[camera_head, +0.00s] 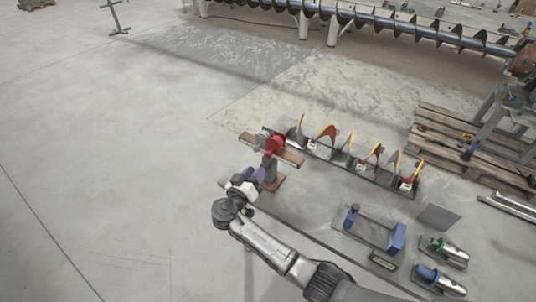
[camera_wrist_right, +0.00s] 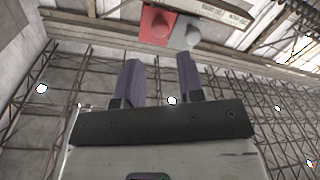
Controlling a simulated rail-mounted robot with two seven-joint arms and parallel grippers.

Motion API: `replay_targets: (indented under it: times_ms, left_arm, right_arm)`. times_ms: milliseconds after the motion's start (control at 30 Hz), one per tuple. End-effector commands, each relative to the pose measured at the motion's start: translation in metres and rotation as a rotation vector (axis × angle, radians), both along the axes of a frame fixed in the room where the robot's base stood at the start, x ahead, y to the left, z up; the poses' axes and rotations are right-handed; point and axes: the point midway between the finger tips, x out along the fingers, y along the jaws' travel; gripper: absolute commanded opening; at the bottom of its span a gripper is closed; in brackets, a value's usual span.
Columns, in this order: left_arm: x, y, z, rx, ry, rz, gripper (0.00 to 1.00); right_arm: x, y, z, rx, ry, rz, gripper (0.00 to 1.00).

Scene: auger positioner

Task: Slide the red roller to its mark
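The red roller (camera_head: 275,145) sits at the top of a small stand, on the near left end of the row of screw flights (camera_head: 350,158). A grey roller (camera_head: 262,140) is beside it on the left. My right gripper (camera_head: 255,175) is just below and in front of the rollers in the head view. In the right wrist view, its two purple fingers (camera_wrist_right: 158,62) are apart with nothing between them. The red roller (camera_wrist_right: 157,25) and the grey part (camera_wrist_right: 187,30) show beyond the fingertips, clear of them. I cannot make out the mark. My left gripper is not in view.
A blue-ended frame (camera_head: 375,230) and green-and-silver tools (camera_head: 443,252) lie right of my right arm. A wooden pallet (camera_head: 455,140) stands at the right. A long auger (camera_head: 380,20) runs across the back. The floor on the left is clear.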

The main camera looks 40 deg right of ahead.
Motion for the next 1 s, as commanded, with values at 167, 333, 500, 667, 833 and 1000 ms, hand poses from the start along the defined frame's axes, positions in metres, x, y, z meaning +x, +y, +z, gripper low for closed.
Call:
replay_targets:
  times_ms: [167, 333, 500, 667, 833, 1000]
  left_arm:
    - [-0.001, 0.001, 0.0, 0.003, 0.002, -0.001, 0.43]
    - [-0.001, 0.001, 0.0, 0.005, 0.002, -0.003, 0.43]
    - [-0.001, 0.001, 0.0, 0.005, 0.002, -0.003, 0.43]
    - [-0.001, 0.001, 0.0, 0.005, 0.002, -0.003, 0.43]
    - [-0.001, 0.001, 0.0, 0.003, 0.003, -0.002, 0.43]
    - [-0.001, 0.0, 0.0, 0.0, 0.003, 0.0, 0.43]
  right_arm:
    - [0.013, -0.033, 0.001, -0.003, 0.0, -0.003, 0.35]
    - [0.023, -0.058, 0.001, -0.002, 0.001, -0.003, 0.35]
    - [0.031, -0.075, 0.0, -0.001, 0.001, -0.001, 0.35]
    - [0.034, -0.084, 0.0, 0.0, 0.002, -0.001, 0.35]
    - [0.036, -0.087, 0.0, 0.0, 0.001, -0.001, 0.35]
    - [0.036, -0.087, 0.0, 0.0, 0.001, 0.0, 0.35]
